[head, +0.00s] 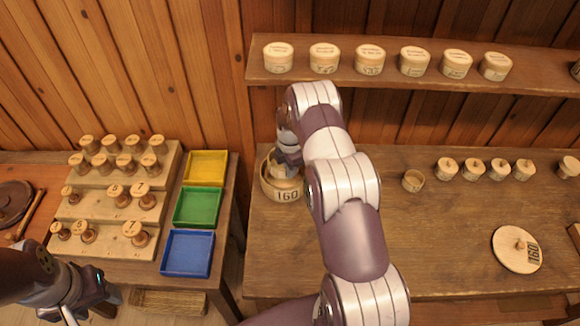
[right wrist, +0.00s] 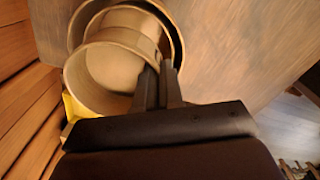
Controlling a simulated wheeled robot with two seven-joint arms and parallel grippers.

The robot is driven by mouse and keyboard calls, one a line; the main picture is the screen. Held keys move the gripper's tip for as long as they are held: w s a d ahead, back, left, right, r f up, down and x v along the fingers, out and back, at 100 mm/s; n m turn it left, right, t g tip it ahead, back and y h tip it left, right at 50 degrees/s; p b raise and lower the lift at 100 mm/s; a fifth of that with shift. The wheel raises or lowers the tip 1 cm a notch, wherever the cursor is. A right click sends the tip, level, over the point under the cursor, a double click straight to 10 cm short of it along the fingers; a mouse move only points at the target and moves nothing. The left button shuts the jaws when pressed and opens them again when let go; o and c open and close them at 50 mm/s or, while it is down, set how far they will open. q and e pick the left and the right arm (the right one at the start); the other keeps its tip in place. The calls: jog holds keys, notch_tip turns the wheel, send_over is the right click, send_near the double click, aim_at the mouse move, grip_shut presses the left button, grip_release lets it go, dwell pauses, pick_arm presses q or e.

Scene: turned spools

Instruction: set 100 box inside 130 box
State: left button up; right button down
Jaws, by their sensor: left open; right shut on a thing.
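A round wooden box marked 160 (head: 284,190) stands at the left end of the right-hand table. My right gripper (head: 287,160) is over it in the head view. In the right wrist view my right gripper (right wrist: 158,85) is shut on the wall of a pale open round box (right wrist: 110,72). This held box overlaps a larger round rim (right wrist: 176,32) behind it. I cannot tell whether it rests inside or is still above it. No 100 or 130 mark is readable. My left gripper (head: 88,305) is open and empty at the lower left.
A small open cup (head: 413,180) and several small lidded boxes stand on the right table. A round lid marked 160 (head: 517,250) lies there. A shelf (head: 400,80) of lidded boxes is above. Stepped spool racks and coloured trays (head: 190,253) stand left.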

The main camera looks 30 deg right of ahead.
jog(key=shift+d, duration=0.2)
jog(key=shift+a, duration=0.1)
dwell(0.4)
jog(key=shift+f+b, duration=0.85)
jog(key=shift+b, duration=0.2)
jog(key=shift+f+b, duration=0.65)
jog(key=shift+b, duration=0.05)
